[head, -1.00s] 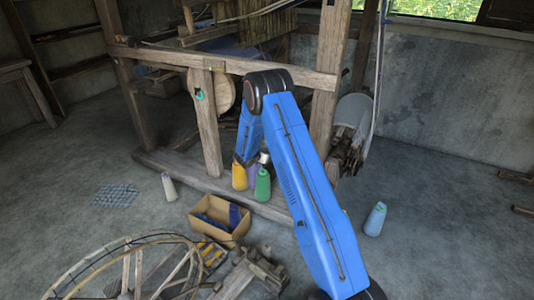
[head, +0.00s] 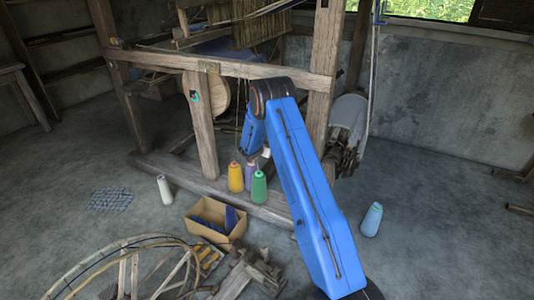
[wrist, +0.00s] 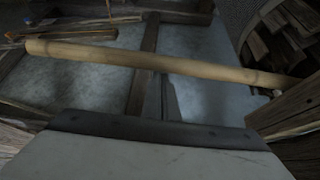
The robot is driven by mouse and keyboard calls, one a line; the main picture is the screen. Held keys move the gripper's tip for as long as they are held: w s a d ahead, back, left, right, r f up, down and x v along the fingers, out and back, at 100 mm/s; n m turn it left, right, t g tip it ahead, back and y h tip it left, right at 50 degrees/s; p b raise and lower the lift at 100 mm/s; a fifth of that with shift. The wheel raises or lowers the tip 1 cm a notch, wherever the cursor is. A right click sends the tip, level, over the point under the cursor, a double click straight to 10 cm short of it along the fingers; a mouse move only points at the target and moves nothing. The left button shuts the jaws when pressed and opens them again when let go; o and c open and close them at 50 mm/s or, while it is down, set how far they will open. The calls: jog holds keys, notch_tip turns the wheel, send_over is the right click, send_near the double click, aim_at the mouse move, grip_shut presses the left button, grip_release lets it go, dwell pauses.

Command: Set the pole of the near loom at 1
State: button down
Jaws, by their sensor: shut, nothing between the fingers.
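The near loom is a wooden frame with a front beam (head: 230,66) and thick posts in the head view. A pale bamboo pole (wrist: 150,59) crosses the wrist view, sloping down to the right. It lies beyond my gripper (wrist: 155,126), with a visible gap in the picture. My gripper fills the bottom of the wrist view as a pale body with a dark front edge; it is shut and empty. In the head view my blue forearm reaches inside the loom frame, and its end is mostly hidden. No number mark is readable.
Yellow (head: 236,177), purple (head: 250,174) and green (head: 259,187) thread cones stand at the loom's base beam. A cardboard box (head: 217,235) and a spoked wheel (head: 130,270) lie in front.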

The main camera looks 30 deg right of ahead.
dwell(0.3)
notch_tip(320, 180, up, 6)
jog(key=shift+s+d+r, duration=0.2)
jog(key=shift+s+d, duration=0.05)
jog(key=shift+f, duration=0.1)
dwell(0.3)
